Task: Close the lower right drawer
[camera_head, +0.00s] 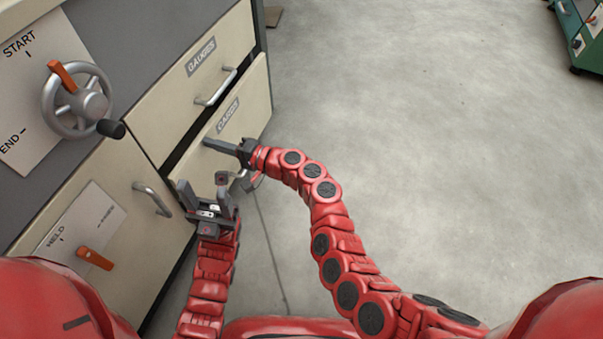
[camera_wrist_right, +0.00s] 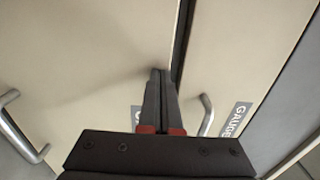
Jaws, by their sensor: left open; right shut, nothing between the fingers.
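The lower right drawer (camera_head: 256,104), labelled CARDS, has a pale front at the cabinet's right side in the head view. A dark gap runs along its upper edge; how far it stands out is hard to tell. My right gripper (camera_head: 207,142) is shut and empty, lying across this front just below the label. In the right wrist view its closed fingertips (camera_wrist_right: 160,73) are close to the pale front beside the dark gap; contact is unclear. It hides most of the label there. My left gripper (camera_head: 208,190) is open, below the right one near the drawer's lower left corner.
The GAUGES drawer (camera_head: 234,38) with a metal handle (camera_head: 216,88) lies above. To the left are a handwheel (camera_head: 82,101), a door handle (camera_head: 153,198) and an orange lever (camera_head: 94,258). Grey floor (camera_head: 430,130) at right is clear.

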